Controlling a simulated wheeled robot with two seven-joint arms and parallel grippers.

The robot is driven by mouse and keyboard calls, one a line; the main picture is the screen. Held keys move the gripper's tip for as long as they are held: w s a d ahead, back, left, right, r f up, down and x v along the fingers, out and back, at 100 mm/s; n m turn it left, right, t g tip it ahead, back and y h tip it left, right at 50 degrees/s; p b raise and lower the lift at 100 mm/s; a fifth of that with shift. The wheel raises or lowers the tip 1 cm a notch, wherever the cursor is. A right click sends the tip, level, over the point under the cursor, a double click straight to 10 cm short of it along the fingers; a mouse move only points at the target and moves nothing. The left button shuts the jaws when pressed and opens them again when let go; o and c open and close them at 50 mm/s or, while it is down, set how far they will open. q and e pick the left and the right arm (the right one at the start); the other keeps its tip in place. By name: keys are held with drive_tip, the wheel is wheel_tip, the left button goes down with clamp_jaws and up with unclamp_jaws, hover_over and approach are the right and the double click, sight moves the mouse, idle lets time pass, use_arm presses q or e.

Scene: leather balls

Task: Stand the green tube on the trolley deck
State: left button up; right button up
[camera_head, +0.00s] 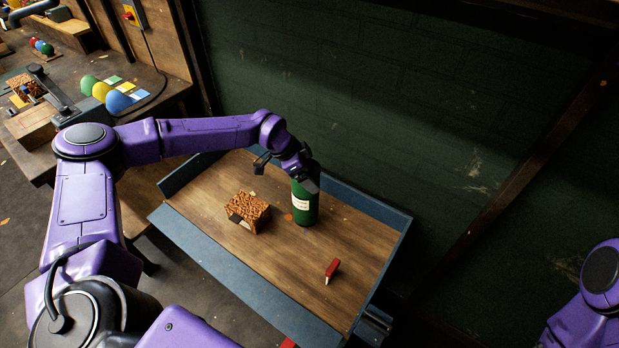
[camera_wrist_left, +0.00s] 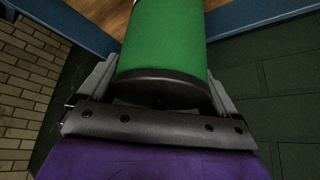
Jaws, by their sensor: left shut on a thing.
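The green tube (camera_head: 305,207) is a dark green cylinder with a dark end and a pale label, upright at the back of the trolley deck (camera_head: 285,262). Its base looks at or very near the wood; I cannot tell whether it touches. My left gripper (camera_head: 306,182) is shut on the tube near its top. In the left wrist view the green tube (camera_wrist_left: 165,40) fills the middle, its dark end cap close to the palm and a finger on each side. My right gripper is out of the picture; only part of my right arm shows.
A brown crumbly-textured block (camera_head: 247,211) lies left of the tube on the deck. A small red piece (camera_head: 332,268) lies nearer the front right. Blue rims (camera_head: 218,270) border the deck. A dark green wall (camera_head: 400,110) stands behind. Bare wood lies between block and red piece.

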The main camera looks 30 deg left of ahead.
use_arm(q)
drive_tip(key=f, duration=0.1)
drive_tip(key=f+p, duration=0.1)
drive_tip(key=f, duration=0.1)
drive_tip(key=shift+w+d+f+p, duration=0.15)
drive_tip(key=shift+w+f+p, duration=0.15)
drive_tip(key=shift+p, duration=0.1)
drive_tip(key=shift+f, duration=0.2)
drive_tip(key=o, duration=1.8)
drive_tip(key=shift+s, duration=0.1)
drive_tip(key=shift+c, duration=0.2)
drive_tip(key=b+v, duration=0.2)
drive_tip(key=v, duration=1)
drive_tip(key=shift+r, duration=0.2)
